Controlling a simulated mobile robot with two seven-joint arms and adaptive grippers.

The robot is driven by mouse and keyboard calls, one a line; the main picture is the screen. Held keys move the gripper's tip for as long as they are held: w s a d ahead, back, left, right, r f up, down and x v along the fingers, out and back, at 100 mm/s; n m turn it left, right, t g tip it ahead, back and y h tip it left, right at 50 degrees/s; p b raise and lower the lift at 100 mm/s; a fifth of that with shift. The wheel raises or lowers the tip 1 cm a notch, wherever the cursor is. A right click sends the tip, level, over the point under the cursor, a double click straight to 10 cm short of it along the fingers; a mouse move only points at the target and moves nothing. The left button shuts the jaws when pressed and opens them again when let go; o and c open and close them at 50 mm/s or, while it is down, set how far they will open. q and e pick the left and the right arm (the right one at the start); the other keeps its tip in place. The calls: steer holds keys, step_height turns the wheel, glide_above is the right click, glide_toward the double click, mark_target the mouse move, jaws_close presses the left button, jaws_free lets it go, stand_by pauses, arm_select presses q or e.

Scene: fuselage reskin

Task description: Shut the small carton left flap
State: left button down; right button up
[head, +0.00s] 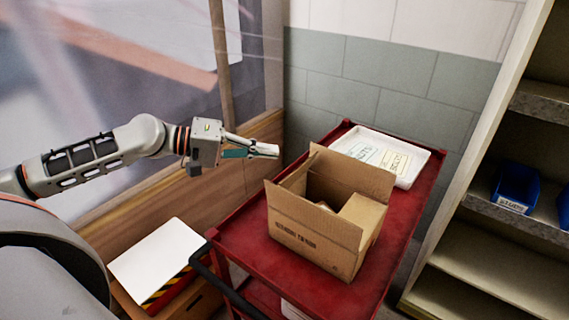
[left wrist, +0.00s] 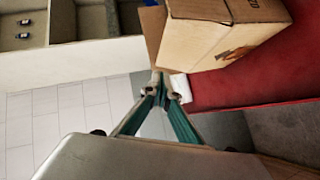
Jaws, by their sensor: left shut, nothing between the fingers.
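The small open cardboard carton (head: 315,232) stands on the red cart, with printing on its near side. A flap stands up at its back (head: 350,172), and another slants at its right (head: 362,212). The left edge is partly in shadow, so I cannot clearly make out how the left flap lies. My left gripper (head: 268,150) is shut and empty, above and to the left of the carton, apart from it. In the left wrist view the shut fingertips (left wrist: 162,90) are just below the carton (left wrist: 225,30) and a brown flap (left wrist: 153,30).
The red cart (head: 240,245) has a raised rim. A white tray (head: 410,165) with printed sheets lies behind the carton. Shelves with blue bins (head: 516,187) stand at the right. A wooden-framed partition (head: 150,200) is behind my left arm. A white panel (head: 155,258) lies at lower left.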

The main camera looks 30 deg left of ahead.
mark_target(302, 165)
arm_select(q)
steer(key=d, duration=0.1)
steer(key=d+f, duration=0.1)
steer(key=d, duration=0.2)
steer(key=shift+d+f+p, duration=0.3)
steer(key=shift+f+p, duration=0.05)
steer(key=shift+p, duration=0.05)
